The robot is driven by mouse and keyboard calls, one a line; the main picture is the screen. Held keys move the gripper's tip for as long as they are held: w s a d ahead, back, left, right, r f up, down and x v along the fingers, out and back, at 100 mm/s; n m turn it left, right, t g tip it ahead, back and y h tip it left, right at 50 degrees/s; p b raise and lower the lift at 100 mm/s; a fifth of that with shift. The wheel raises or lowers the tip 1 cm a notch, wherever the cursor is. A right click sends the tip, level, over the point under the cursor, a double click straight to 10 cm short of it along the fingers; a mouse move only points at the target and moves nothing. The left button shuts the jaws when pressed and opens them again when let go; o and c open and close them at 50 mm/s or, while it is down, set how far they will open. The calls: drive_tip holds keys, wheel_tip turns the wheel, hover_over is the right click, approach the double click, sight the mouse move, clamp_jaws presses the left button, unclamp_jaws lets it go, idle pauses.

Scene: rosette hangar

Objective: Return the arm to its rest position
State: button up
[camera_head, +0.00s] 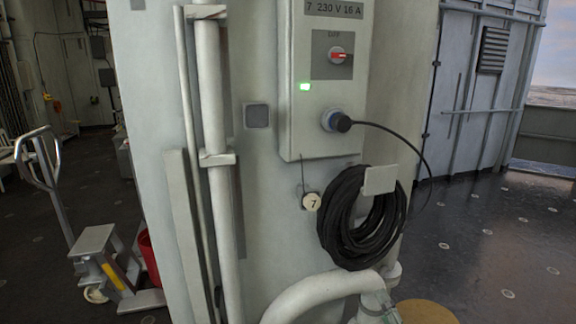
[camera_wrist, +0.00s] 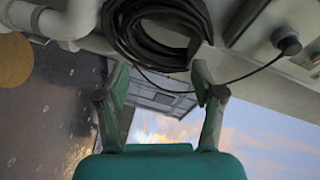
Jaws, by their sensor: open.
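My gripper (camera_wrist: 160,82) shows in the wrist view with its two green fingers spread apart and nothing between them. The wrist view is turned upside down. A coiled black cable (camera_wrist: 150,30) appears beyond the fingertips; I cannot tell how far off it is. There the same coil (camera_head: 362,218) hangs on a bracket (camera_head: 380,180) on a pale column. A black plug (camera_head: 337,121) sits in the socket of a grey power box (camera_head: 300,75). The box has a green light and a red switch.
Vertical pipes (camera_head: 210,130) run down the column (camera_head: 150,80), and a thick bent pipe (camera_head: 318,292) stands out at its foot. A numbered tag (camera_head: 312,201) hangs beside the coil. A pallet truck (camera_head: 95,255) stands at left. Dark floor (camera_head: 490,240) lies clear at right.

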drive_tip(key=s+a+f+n+g+h, duration=0.1)
drive_tip(key=s+f+n, duration=0.2)
drive_tip(key=s+f, duration=0.65)
drive_tip(key=s+f+n+h, duration=0.15)
drive_tip(key=s+f, duration=0.45)
drive_tip(key=s, duration=0.6)
drive_tip(key=s+a+r+n+g, duration=0.1)
drive_tip(key=s+n, duration=0.7)
drive_tip(key=s, duration=1.4)
drive_tip(key=shift+s+y, duration=0.35)
drive_tip(key=shift+s, duration=0.05)
drive_tip(key=shift+a, duration=0.1)
